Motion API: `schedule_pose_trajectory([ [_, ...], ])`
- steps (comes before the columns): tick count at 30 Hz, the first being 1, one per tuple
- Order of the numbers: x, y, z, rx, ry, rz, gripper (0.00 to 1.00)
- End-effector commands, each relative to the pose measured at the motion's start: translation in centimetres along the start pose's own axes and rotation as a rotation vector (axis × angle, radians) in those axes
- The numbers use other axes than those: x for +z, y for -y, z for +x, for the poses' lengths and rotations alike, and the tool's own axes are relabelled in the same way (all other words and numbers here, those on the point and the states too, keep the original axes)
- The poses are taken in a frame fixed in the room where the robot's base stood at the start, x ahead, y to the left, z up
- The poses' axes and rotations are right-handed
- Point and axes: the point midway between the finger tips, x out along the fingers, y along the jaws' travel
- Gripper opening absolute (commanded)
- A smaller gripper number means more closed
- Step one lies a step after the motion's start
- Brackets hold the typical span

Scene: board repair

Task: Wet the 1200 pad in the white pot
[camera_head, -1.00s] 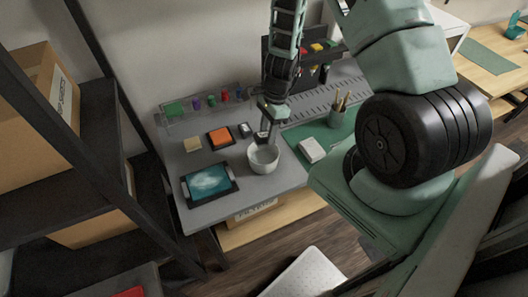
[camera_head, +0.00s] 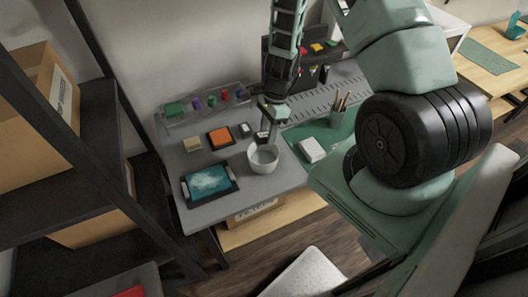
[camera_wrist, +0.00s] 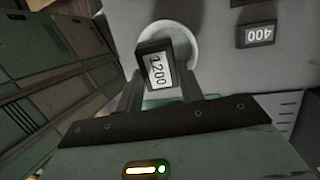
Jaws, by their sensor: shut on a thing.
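My gripper (camera_wrist: 160,88) is shut on the 1200 pad (camera_wrist: 158,70), a dark block with a white label reading 1200. In the wrist view the pad is over the white pot (camera_wrist: 187,40), covering part of its opening. In the head view my gripper (camera_head: 263,135) points down at the back rim of the white pot (camera_head: 263,162), which stands on the grey bench. The pad is small and dark there, and I cannot tell whether it is inside the pot or just above it.
The 400 pad (camera_wrist: 259,34) lies on the bench beside the pot. An orange-topped block (camera_head: 220,138), a beige block (camera_head: 192,145) and a tablet-like panel (camera_head: 209,185) lie to the left. A white box (camera_head: 312,150) and a pen cup (camera_head: 338,117) stand to the right.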

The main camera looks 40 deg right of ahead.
Motion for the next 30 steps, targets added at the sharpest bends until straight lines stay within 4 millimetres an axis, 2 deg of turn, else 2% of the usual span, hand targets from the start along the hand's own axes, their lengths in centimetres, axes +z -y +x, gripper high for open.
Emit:
schedule_pose_trajectory([
  [11, 0.0, 0.0, -0.1, 0.0, 0.0, 0.0, 0.19],
  [24, 1.0, -0.6, -3.7, 0.0, 0.0, 0.0, 0.19],
  [30, 1.1, -0.6, -3.9, 0.0, 0.0, 0.0, 0.19],
])
